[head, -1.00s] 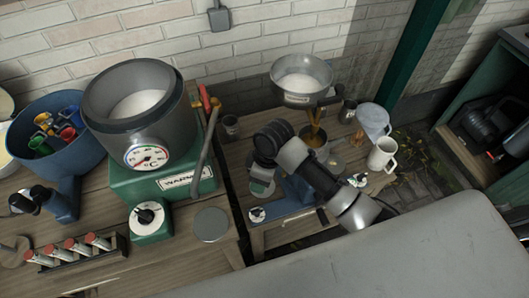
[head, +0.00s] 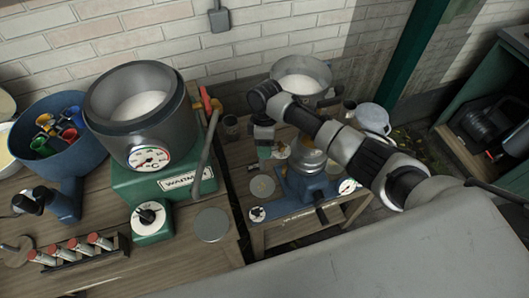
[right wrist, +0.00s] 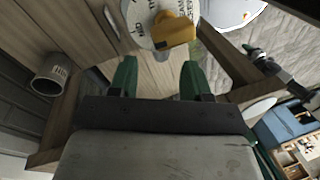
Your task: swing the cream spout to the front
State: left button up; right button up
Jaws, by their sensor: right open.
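The cream separator has a steel supply bowl (head: 302,72) of white liquid on top, a rounded metal body (head: 306,158) and a blue base (head: 308,190). My right arm crosses in front and hides its middle. I cannot clearly identify the spout in the head view. My left gripper does not show.
A green warmer (head: 165,180) with a large pot stands left on the wooden bench. A white jug (head: 375,118) stands to the right, beyond my arm. A brick wall closes the back.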

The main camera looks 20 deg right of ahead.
jog(key=shift+x, duration=1.95)
grip_shut()
